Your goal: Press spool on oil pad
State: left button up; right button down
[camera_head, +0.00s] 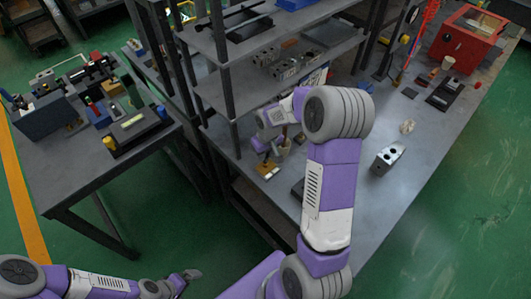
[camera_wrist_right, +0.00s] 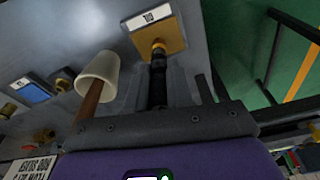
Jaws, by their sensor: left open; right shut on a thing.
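The oil pad (camera_wrist_right: 170,30) is a tan-gold square plate with a white label at the top of the right wrist view. It also shows on the bench in the head view (camera_head: 266,171). My right gripper (camera_wrist_right: 158,82) is shut on the spool (camera_wrist_right: 158,65), a black ridged rod with a gold-orange end. That end overlaps the pad's near edge in the picture; I cannot tell whether it touches. In the head view my right arm partly hides the gripper and spool. My left gripper (camera_head: 190,275) is open and empty, low over the floor, away from the bench.
A white cup-shaped piece on a wooden handle (camera_wrist_right: 98,72) stands beside the spool. A blue labelled pad (camera_wrist_right: 32,90) lies further left. Shelves (camera_head: 235,85) rise behind the gripper.

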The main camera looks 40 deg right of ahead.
dwell(0.4)
jog(key=shift+r+p, duration=2.6)
jog(key=shift+r, duration=0.9)
